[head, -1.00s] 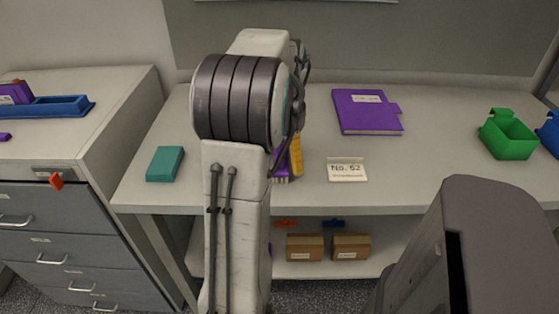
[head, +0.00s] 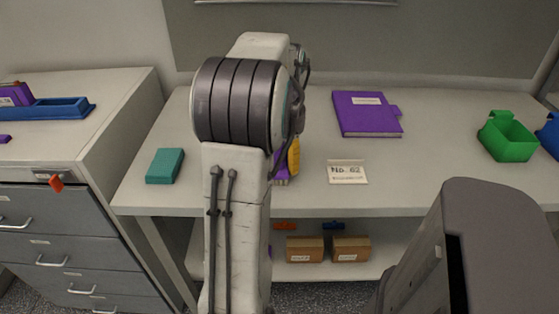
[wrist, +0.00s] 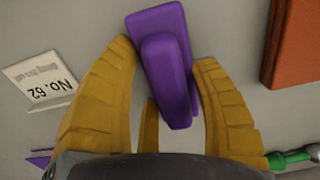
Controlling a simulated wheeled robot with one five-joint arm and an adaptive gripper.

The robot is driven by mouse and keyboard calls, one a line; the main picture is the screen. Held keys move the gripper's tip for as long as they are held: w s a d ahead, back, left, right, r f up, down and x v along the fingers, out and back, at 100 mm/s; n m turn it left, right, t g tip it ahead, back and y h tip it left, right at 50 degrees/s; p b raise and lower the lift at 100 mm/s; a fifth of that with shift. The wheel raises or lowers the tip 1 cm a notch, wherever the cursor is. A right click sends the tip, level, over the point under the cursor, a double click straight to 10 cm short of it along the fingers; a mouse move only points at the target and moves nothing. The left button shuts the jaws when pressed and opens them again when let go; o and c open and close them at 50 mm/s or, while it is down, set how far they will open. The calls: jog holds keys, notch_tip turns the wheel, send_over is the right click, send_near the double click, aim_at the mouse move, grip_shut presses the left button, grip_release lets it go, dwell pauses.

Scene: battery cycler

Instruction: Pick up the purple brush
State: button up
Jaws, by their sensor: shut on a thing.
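The purple brush (wrist: 166,65) lies between the two yellow fingers of my gripper (wrist: 170,85) in the wrist view. The fingers are shut on it, one on each side. In the head view my arm hides most of the brush. Only a purple strip with a bristle edge (head: 281,178) shows beside one yellow finger (head: 294,157), near the table's front edge. I cannot tell whether the brush touches the tabletop.
A "No. 62" card (head: 347,172) stands right of my gripper. A purple book (head: 367,114) lies behind it, a teal block (head: 165,165) at left, a green bin (head: 508,137) at right. An orange-brown object (wrist: 295,45) and a green-handled tool (wrist: 290,158) show in the wrist view.

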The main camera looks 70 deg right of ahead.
jog(key=shift+c, duration=0.5)
jog(key=shift+r, duration=0.5)
notch_tip(320, 180, up, 4)
jog(key=shift+f+p, duration=0.15)
jog(key=shift+p, duration=0.6)
jog(key=s+a+r, duration=0.6)
jog(key=a, duration=0.4)
jog(key=shift+r, duration=0.15)
